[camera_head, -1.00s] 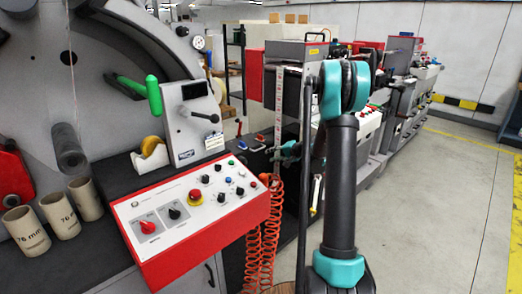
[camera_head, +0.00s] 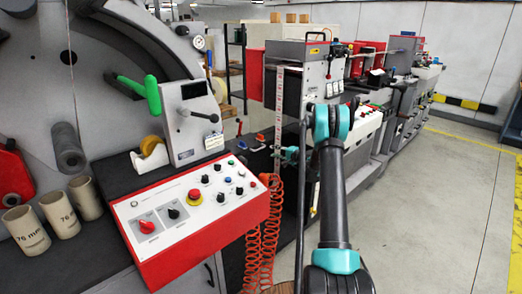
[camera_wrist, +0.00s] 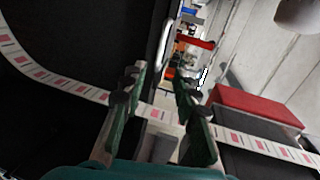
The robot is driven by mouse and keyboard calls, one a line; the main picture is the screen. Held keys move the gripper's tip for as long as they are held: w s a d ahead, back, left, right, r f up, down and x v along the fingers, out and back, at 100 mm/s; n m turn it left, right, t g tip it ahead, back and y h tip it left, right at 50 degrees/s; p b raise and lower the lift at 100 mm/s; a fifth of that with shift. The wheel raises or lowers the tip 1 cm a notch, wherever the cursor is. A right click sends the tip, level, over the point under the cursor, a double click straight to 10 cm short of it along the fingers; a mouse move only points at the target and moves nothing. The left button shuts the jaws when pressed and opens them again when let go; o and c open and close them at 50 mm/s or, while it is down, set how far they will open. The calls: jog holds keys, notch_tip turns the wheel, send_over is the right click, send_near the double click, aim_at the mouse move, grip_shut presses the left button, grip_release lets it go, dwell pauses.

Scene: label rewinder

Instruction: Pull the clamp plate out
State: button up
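My gripper (camera_wrist: 158,100) shows in the wrist view with its two dark green fingers spread apart. The gap between the fingertips looks empty. A pale strip with pink labels (camera_wrist: 262,146) runs across the view, passing behind and between the fingers. A grey block (camera_wrist: 162,148) lies low between the fingers, and a red block (camera_wrist: 255,107) is just right of them. I cannot tell for sure which part is the clamp plate. In the head view a small teal part of my gripper (camera_head: 290,155) shows beside the label strip (camera_head: 279,110), partly hidden by my arm.
A red-edged control panel (camera_head: 190,213) with knobs stands at left front. Coiled orange hoses (camera_head: 262,235) hang beside my arm. Cardboard cores (camera_head: 57,213) and a tape roll (camera_head: 150,150) sit on the dark bench. The floor (camera_head: 435,220) at right is clear.

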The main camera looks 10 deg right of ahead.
aim_at(261, 148)
jog(key=x, duration=1.1)
jog(key=shift+w+a, duration=0.2)
jog(key=shift+w, duration=0.1)
jog(key=shift+c, duration=0.6)
grip_shut()
